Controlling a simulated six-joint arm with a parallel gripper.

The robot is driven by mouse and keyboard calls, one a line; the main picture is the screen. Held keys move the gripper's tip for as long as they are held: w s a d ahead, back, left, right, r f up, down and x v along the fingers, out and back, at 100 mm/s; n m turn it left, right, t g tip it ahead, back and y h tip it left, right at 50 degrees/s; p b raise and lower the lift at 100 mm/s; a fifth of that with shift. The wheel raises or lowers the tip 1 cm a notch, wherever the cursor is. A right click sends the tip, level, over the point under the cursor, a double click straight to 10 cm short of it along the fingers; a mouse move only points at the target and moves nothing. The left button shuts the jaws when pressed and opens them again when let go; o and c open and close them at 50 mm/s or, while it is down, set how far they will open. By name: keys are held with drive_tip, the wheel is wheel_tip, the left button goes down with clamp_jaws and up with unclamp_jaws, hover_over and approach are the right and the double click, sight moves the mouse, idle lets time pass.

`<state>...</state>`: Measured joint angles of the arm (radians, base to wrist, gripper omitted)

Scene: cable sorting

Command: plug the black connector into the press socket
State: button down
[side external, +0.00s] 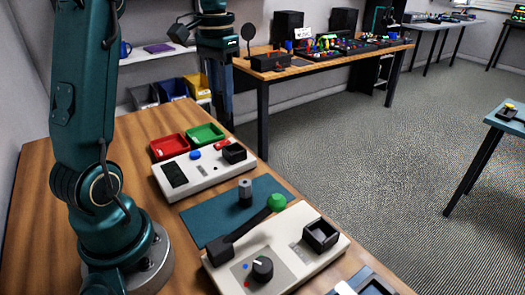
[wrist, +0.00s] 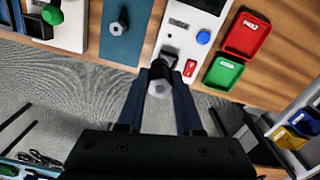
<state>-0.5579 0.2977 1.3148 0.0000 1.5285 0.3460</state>
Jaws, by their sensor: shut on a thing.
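My gripper (wrist: 160,76) is shut on a grey hexagonal piece (wrist: 158,89). Black shows just beyond it, and I cannot tell whether that is part of the held piece or a box behind. In the side external view my gripper (side external: 224,122) hangs near the black open box (side external: 234,152) on the rear white unit (side external: 180,176); its held piece is not clear there. The front white unit (side external: 300,270) has a black lever with a green knob (side external: 277,202) and a black open socket box (side external: 320,234). I cannot read which socket is the press's.
A similar grey hexagonal piece (side external: 245,189) stands upright on the teal mat (side external: 205,222) between the units. Red (side external: 169,147) and green (side external: 205,134) trays sit behind the rear unit. A dark object (side external: 370,284) lies at the table's near edge.

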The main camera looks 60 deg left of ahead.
drive_tip(key=w+d+f+m, duration=0.1)
drive_tip(key=w+d+m, duration=0.15)
drive_tip(key=d, duration=0.45)
drive_tip(key=w+d+f+m, duration=0.1)
drive_tip(key=w+d+m, duration=0.15)
drive_tip(key=d, duration=0.45)
drive_tip(key=shift+s+d+f+m, duration=0.3)
drive_tip(key=shift+d+f+m, duration=0.55)
drive_tip(key=shift+d, duration=1.4)
drive_tip(key=shift+s+d+f+m, duration=0.3)
drive_tip(key=shift+d+f+m, duration=0.5)
drive_tip(key=shift+d, duration=1.4)
drive_tip(key=shift+s+d+f+m, duration=0.4)
drive_tip(key=shift+d+f, duration=0.75)
drive_tip(key=shift+d, duration=1.1)
drive_tip(key=shift+w+f, duration=0.1)
drive_tip(key=shift+f, duration=0.3)
drive_tip(key=shift+f, duration=0.35)
